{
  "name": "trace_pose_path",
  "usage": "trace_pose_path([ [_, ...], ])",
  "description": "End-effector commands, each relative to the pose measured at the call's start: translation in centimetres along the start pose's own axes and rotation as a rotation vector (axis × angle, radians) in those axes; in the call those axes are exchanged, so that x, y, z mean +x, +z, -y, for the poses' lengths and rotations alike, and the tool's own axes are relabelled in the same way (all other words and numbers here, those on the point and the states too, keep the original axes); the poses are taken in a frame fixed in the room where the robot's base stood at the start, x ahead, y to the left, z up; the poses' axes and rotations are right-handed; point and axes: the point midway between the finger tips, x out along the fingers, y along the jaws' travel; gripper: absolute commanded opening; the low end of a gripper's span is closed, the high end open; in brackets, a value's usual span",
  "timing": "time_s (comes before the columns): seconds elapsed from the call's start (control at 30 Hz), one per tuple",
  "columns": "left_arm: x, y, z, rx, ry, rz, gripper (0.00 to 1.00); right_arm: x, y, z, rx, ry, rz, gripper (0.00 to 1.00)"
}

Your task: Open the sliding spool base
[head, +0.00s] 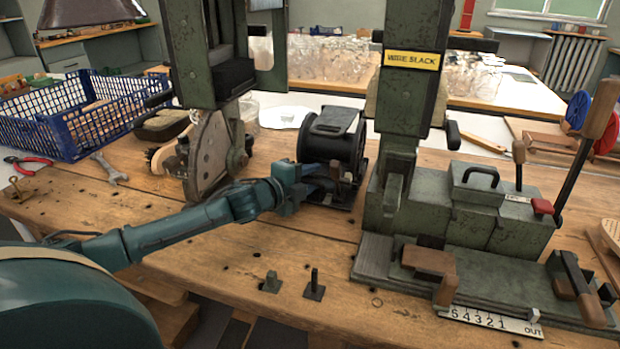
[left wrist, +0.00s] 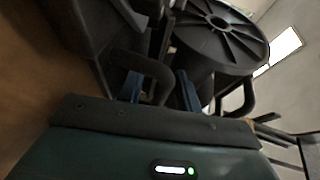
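The spool base (head: 347,197) is a dark low plate on the wooden bench, left of the green machine column. A black wire spool (head: 350,148) stands on it under a dark cover; its ribbed flange fills the top of the left wrist view (left wrist: 215,30). A curved black handle (left wrist: 152,68) sticks out towards my left gripper. My left gripper (head: 322,180) is at the front of the spool unit. In the left wrist view its blue fingers (left wrist: 160,92) are apart, with the handle's end between them; firm contact does not show. My right gripper is not in view.
The green machine with a "WIRE BLACK" label (head: 413,60) stands close to the right of the spool. A metal disc (head: 208,155) stands to its left. Two small black-and-green posts (head: 314,286) stand in front. A blue crate (head: 70,118) is far left.

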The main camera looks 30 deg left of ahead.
Motion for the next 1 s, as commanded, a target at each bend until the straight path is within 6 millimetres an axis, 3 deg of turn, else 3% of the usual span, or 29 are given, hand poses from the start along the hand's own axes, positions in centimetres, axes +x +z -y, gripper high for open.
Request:
trace_pose_path([
  [0.27, 0.12, -0.04, 0.0, 0.0, 0.0, -0.001, 0.33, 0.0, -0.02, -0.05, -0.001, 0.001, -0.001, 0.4],
  [0.7, 0.1, -0.02, -0.01, -0.001, 0.0, 0.0, 0.0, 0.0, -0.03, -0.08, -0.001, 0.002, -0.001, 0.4],
  [1.0, 0.09, -0.02, -0.02, 0.0, 0.0, 0.0, 0.0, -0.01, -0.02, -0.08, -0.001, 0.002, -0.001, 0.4],
])
